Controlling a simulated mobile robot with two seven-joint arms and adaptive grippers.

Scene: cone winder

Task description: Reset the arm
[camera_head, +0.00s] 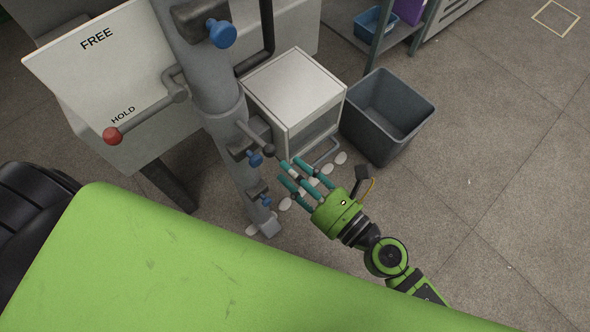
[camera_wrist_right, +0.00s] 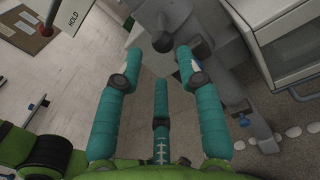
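A grey lever (camera_head: 147,107) with a red ball knob (camera_head: 112,135) sticks out from the grey column, its knob just below the word HOLD on a white plate (camera_head: 95,72); FREE is printed higher up. The red knob also shows at the left of the right wrist view (camera_wrist_right: 33,107). A shorter lever with a black knob (camera_head: 268,150) sits lower on the column. My right gripper (camera_head: 290,172) is beside the lower column, its teal fingers spread and empty, pointing toward the black knob. In the wrist view, the open fingers (camera_wrist_right: 160,64) frame a dark knob (camera_wrist_right: 162,42) beyond them. My left gripper is out of view.
Blue knobs (camera_head: 222,33) are mounted on the column (camera_head: 222,100). A white cabinet (camera_head: 293,90) and a grey bin (camera_head: 385,112) stand behind the right gripper. Several white pebble-like pieces (camera_head: 285,204) lie near the column foot.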

